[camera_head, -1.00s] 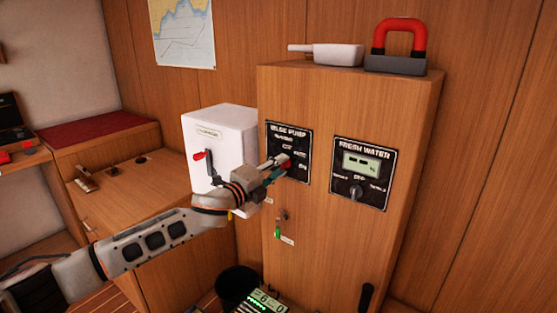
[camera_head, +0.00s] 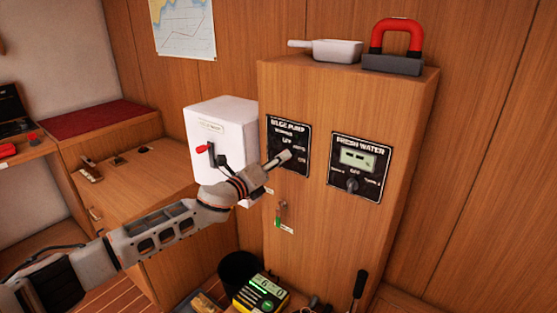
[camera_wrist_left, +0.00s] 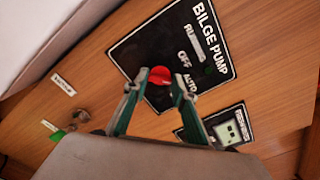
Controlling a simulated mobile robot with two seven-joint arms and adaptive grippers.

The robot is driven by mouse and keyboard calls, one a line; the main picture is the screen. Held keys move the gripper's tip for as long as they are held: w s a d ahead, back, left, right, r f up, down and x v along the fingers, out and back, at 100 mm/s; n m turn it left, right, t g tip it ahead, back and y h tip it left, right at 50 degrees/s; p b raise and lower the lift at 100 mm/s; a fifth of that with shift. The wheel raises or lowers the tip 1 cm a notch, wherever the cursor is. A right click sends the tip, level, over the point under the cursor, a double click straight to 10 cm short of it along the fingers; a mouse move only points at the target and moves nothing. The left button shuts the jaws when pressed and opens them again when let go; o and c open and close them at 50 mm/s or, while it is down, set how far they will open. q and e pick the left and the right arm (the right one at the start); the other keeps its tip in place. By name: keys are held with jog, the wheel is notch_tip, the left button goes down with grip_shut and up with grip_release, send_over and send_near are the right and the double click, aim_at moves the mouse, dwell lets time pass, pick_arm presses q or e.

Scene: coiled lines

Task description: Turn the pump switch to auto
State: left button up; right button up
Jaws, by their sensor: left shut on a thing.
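The bilge pump panel (camera_head: 285,128) is a black plate on the wooden cabinet's left face, with the labels OFF and AUTO. It also shows in the wrist view (camera_wrist_left: 150,45). A red round knob (camera_wrist_left: 158,90) sits on its lower part. My left gripper (camera_head: 284,157) reaches the panel from the left. In the wrist view its two green-grey fingers (camera_wrist_left: 161,82) are closed on the knob, one on each side. The fingers hide the knob in the head view. I cannot tell which label the knob points to. My right gripper is not in view.
A white box (camera_head: 222,135) with a red-tipped lever stands close behind my left arm. The fresh water panel (camera_head: 360,167) with a dark knob is to the right. A key with a green tag (camera_head: 279,216) hangs below. A black bin (camera_head: 238,272) stands on the floor.

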pick_arm(q)
jog(key=shift+f, duration=0.1)
dwell(0.3)
jog(key=o, duration=1.1)
jog(key=v, duration=1.2)
